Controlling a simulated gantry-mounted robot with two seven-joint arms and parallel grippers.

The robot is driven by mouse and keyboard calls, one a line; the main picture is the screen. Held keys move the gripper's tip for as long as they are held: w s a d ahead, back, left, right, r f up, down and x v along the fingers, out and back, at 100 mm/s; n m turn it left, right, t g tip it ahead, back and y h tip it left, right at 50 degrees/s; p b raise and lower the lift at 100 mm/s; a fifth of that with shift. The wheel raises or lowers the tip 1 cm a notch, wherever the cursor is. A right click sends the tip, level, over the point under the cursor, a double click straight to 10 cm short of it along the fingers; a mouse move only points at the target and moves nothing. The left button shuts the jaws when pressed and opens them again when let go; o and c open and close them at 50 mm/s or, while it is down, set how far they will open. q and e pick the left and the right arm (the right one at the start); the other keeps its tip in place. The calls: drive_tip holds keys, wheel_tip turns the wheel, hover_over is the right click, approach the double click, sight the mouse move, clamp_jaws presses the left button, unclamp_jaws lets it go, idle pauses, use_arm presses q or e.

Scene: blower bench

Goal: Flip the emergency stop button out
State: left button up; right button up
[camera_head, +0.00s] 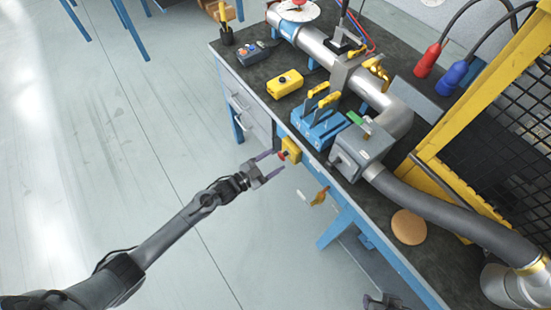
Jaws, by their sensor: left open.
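The emergency stop is a small yellow box (291,150) on the front edge of the blue workbench. Its red button (282,156) faces out toward the floor side. My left gripper (275,163) is open just in front of the button, with its two fingers spread and pointing at it. The fingers look apart from the button, and nothing is between them. Whether the button is pressed in or out is too small to tell. A dark part at the bottom edge looks like the tip of my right gripper (380,301), mostly cut off.
The dark bench top (262,75) holds a yellow box (285,83), blue blocks with yellow levers (319,122), a grey box (363,150) and a metal pipe (318,46). A yellow-framed mesh guard (484,90) stands at right. The left floor is clear.

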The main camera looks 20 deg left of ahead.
use_arm(q)
drive_tip(key=p+v, duration=0.2)
drive_tip(key=v, duration=0.7)
drive_tip(key=shift+s+a, duration=0.1)
drive_tip(key=shift+s, duration=0.1)
